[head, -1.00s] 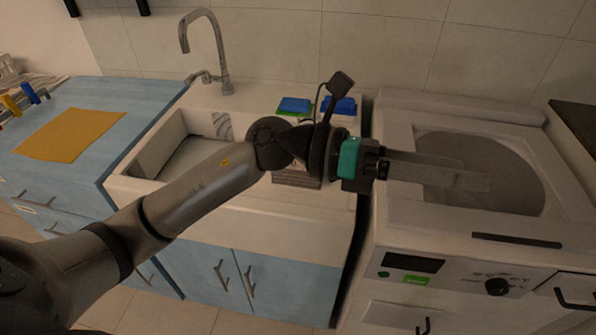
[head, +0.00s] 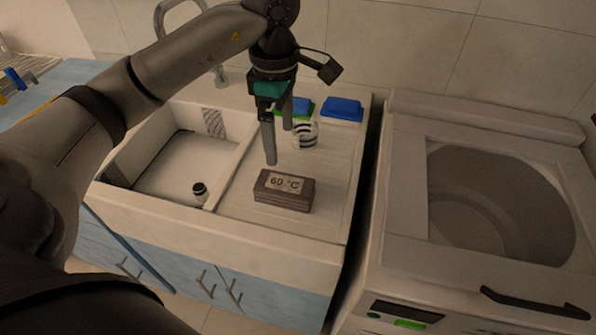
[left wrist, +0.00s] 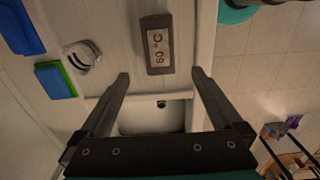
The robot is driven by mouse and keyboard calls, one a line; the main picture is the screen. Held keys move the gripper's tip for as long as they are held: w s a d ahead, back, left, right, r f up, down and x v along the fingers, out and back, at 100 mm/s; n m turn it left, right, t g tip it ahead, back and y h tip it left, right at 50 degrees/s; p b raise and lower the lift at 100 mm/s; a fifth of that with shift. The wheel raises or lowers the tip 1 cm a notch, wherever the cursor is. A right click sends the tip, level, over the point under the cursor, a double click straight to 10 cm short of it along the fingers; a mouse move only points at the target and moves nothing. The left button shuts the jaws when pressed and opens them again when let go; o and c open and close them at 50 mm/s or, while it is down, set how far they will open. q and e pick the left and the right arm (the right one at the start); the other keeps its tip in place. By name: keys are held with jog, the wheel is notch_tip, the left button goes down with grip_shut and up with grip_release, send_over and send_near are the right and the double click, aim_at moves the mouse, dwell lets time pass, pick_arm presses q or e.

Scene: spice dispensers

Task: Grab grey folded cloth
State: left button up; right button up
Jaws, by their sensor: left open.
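The grey folded cloth (head: 282,201) looks like a flat grey-brown stack with a white label reading "60 °C" on top. It lies on the drainboard right of the sink basin. It also shows in the left wrist view (left wrist: 156,20), beyond and between the finger lines. My left gripper (head: 279,143) points down above the drainboard, just behind and left of the cloth. Its fingers (left wrist: 160,76) are spread and empty, apart from the cloth. My right gripper is not in view.
Blue (head: 342,110) and green (head: 309,108) folded items lie at the back.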

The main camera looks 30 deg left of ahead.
pick_arm(q)
jog(key=b, duration=0.1)
send_over(285, 184)
jog(key=f, duration=0.8)
jog(key=shift+s+a+f, duration=0.2)
jog(key=shift+f, duration=0.2)
jog(key=shift+w+d+f+b, duration=0.1)
jog(key=shift+w+f+b, duration=0.1)
jog(key=shift+f, duration=1.4)
jog(key=shift+w+d+f+b, duration=0.1)
jog(key=shift+f+b, duration=0.05)
jog(key=shift+f, duration=1.45)
jog(key=shift+c, duration=0.4)
jog(key=c, duration=1.2)
